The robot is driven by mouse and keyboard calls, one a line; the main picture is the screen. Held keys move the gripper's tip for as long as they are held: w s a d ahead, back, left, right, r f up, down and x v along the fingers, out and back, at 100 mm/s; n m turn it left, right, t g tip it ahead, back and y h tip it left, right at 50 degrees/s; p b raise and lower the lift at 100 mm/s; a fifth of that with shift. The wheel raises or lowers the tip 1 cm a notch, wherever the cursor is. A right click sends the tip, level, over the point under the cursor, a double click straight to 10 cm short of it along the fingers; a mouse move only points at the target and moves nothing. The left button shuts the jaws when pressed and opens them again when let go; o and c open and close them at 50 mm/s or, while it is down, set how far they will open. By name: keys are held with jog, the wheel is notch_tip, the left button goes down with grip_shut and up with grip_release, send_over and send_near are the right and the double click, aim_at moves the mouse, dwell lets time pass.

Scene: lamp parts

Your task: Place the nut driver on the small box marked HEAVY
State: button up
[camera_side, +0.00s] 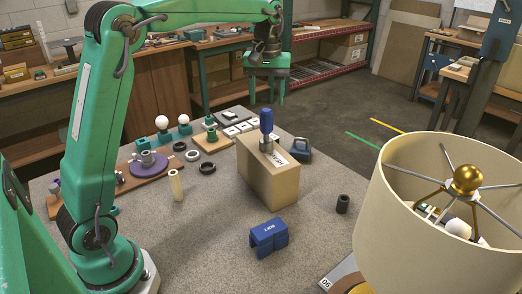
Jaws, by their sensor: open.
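The nut driver (267,121) has a blue handle and stands upright on top of the small box (272,184). The box is brown cardboard and stands near the middle of the grey table. My gripper (267,98) points down above the nut driver's handle in the picture. Its two green fingers are apart with nothing between them, and a small gap shows between them and the handle.
A large lampshade (430,215) fills the right front. A blue block (268,237) lies in front of the box, and a dark blue case (299,149) sits behind its right side. A black cylinder (343,203), a cream tube (176,185) and bulbs on green sockets stand around.

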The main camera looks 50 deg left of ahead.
jog(key=shift+r, duration=1.4)
jog(key=shift+s, duration=0.1)
jog(key=shift+s+d+r, duration=0.2)
jog(key=shift+s+r, duration=0.05)
jog(key=shift+s, duration=0.2)
jog(key=s+d+r+m+t, duration=0.1)
jog(key=s+d+m+t, duration=0.25)
jog(key=s, duration=0.85)
jog(key=s+d+f+m+t, duration=0.2)
jog(key=s+f+m, duration=0.3)
jog(key=s, duration=0.7)
notch_tip(320, 180, down, 2)
jog(key=shift+s+d+f, duration=0.25)
jog(key=shift+d, duration=0.25)
